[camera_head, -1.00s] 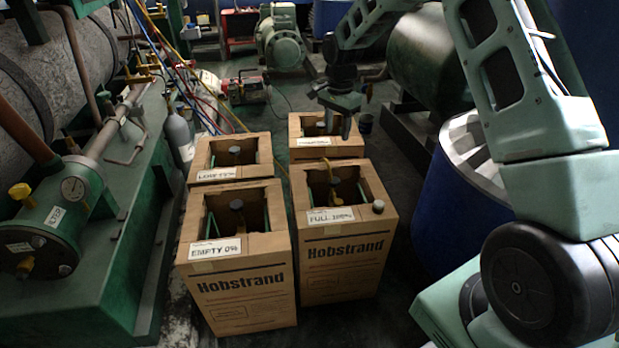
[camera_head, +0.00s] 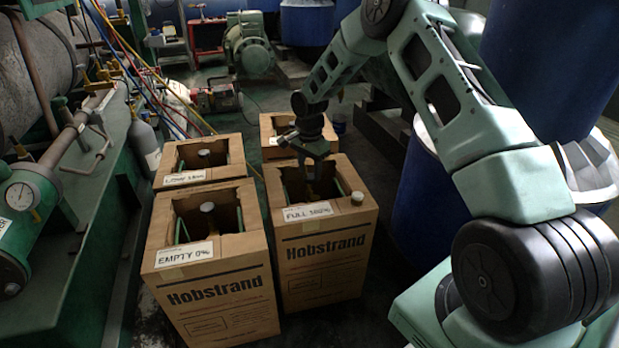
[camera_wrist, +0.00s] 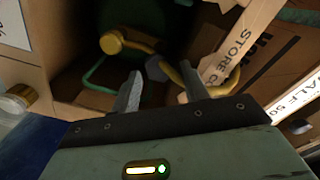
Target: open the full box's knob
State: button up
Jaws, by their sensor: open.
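The full box (camera_head: 325,262) is a cardboard Hobstrand box with a "FULL 100%" label (camera_head: 307,211) and an open top, at the front right of the group. My gripper (camera_head: 311,188) is over its opening and hides much of the inside in the head view. In the wrist view my gripper (camera_wrist: 162,84) is open, its two grey fingers apart and pointing into a cardboard opening. A dark grey knob (camera_wrist: 156,68) shows just beyond and between the fingertips. A yellow hose with a round yellow end (camera_wrist: 112,42) is near it. I cannot tell whether the fingers touch the knob.
The empty box (camera_head: 215,290) stands close on the left. The low box (camera_head: 198,155) and another box (camera_head: 281,129) stand behind. A grey cap (camera_head: 357,198) sits on the full box's right corner. A blue drum (camera_head: 430,200) stands to the right.

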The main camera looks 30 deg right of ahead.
jog(key=shift+f, duration=0.8)
jog(key=c, duration=0.7)
